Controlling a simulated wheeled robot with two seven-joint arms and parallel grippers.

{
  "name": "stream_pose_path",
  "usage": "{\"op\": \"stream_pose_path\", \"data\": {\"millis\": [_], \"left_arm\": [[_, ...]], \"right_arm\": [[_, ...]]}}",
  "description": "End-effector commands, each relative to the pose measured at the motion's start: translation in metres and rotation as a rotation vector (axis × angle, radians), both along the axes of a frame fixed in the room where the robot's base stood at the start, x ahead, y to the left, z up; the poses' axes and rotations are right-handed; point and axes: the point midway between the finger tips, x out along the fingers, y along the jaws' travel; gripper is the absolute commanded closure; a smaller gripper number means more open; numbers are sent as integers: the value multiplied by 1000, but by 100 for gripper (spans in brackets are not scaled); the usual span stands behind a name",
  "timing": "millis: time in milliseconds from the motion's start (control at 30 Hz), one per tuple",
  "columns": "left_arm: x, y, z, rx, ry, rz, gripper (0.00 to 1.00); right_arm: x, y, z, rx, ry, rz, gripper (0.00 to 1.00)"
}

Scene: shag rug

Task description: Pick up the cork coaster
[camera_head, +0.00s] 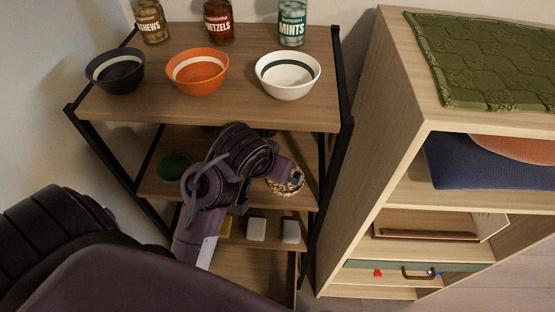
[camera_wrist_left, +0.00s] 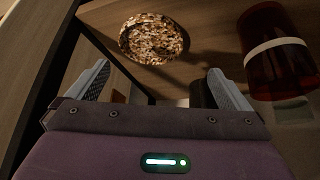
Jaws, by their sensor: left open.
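The cork coaster (camera_wrist_left: 153,38) is a round, speckled brown disc with a raised-looking rim, lying on a wooden shelf in the left wrist view. In the head view the coaster (camera_head: 287,188) shows at the right of the rack's middle shelf, partly hidden by my left gripper (camera_head: 291,172). In the left wrist view my left gripper (camera_wrist_left: 161,84) is open and empty, its two fingers spread apart. The coaster lies beyond the fingertips, roughly between them, and does not appear to touch them. My right gripper is not in view.
A dark red vessel with a white band (camera_wrist_left: 279,46) stands right of the coaster. A dark rack post (camera_wrist_left: 45,85) is at left. In the head view, a green bowl (camera_head: 174,167) shares the middle shelf. The top shelf (camera_head: 225,112) above holds bowls and jars.

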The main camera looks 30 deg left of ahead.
Motion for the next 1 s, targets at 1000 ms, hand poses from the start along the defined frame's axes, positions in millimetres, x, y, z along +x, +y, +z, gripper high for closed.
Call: {"op": "stream_pose_path", "data": {"millis": [1000], "left_arm": [[37,-4,-67,0,0,-1,16]], "right_arm": [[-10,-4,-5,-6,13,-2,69]]}}
